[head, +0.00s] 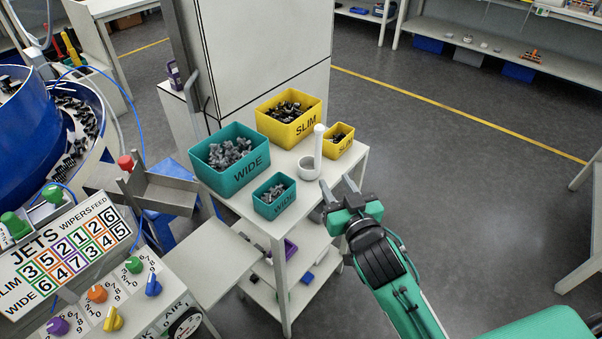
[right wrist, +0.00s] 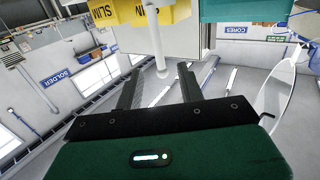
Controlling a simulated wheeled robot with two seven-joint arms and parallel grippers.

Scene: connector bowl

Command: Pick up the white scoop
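The white scoop (head: 318,150) stands on the white cart top, its round cup (head: 307,168) at the cart's near right part and its handle upright. My right gripper (head: 336,184) is open and empty, just to the right of and nearer than the scoop, by the cart's edge. In the right wrist view the scoop's white handle (right wrist: 157,42) appears between the two dark fingers, with clear gaps on both sides. How far it is beyond the fingertips is hard to tell. My left gripper is not in view.
A yellow SLIM bin (head: 290,118), a small yellow bin (head: 338,141), a teal WIDE bin (head: 236,160) and a small teal bin (head: 274,196) crowd the cart around the scoop. A control panel (head: 80,260) stands at left. The floor (head: 460,200) to the right is clear.

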